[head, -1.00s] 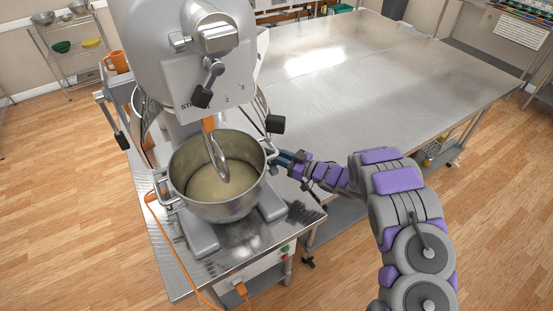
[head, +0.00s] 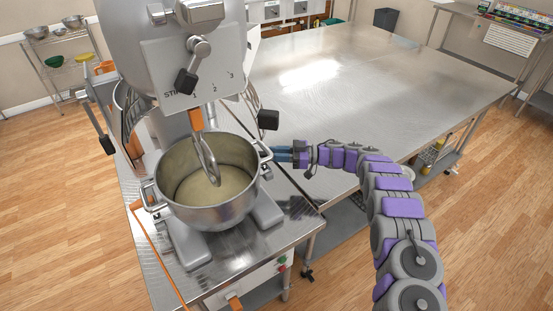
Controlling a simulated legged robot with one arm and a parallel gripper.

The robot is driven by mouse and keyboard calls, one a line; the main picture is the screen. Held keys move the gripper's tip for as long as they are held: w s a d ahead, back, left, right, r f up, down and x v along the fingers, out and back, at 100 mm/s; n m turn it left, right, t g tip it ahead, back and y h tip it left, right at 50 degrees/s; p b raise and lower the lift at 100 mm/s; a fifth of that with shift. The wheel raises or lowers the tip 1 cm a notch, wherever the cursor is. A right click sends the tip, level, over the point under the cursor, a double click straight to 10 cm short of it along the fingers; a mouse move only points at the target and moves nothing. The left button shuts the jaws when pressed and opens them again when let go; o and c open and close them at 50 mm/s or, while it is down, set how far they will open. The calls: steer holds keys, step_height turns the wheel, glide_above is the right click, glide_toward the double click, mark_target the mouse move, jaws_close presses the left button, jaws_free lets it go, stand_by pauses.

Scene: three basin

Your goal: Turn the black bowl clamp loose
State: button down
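The steel mixing bowl (head: 209,205), with pale dough in it, sits upright in the stand mixer (head: 190,60). The bowl's right handle (head: 263,152) sticks out near the rim. A black knob (head: 268,120) shows just above and right of the rim. I cannot tell whether it belongs to the bowl clamp; no other black clamp shows clearly on this side. My gripper (head: 282,154) reaches in from the right, its blue fingers pointing left, beside the right handle and below the black knob. Its tips are small and partly merge with the handle, so contact and finger gap are unclear.
The mixer stands on a steel table (head: 240,262) with orange cable (head: 160,255) at its left front. A large steel worktable (head: 360,90) lies behind and right, mostly bare. A black handle (head: 107,145) shows left of the mixer. Wooden floor is free at left and front right.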

steer(key=shift+w+r+n+g+b, duration=0.2)
steer(key=shift+w+n+g+b, duration=0.25)
steer(key=shift+n+g+b, duration=0.25)
stand_by(0.4)
steer(key=c, duration=0.9)
jaws_free()
steer(key=shift+a+f, duration=0.1)
steer(key=shift+f, duration=0.1)
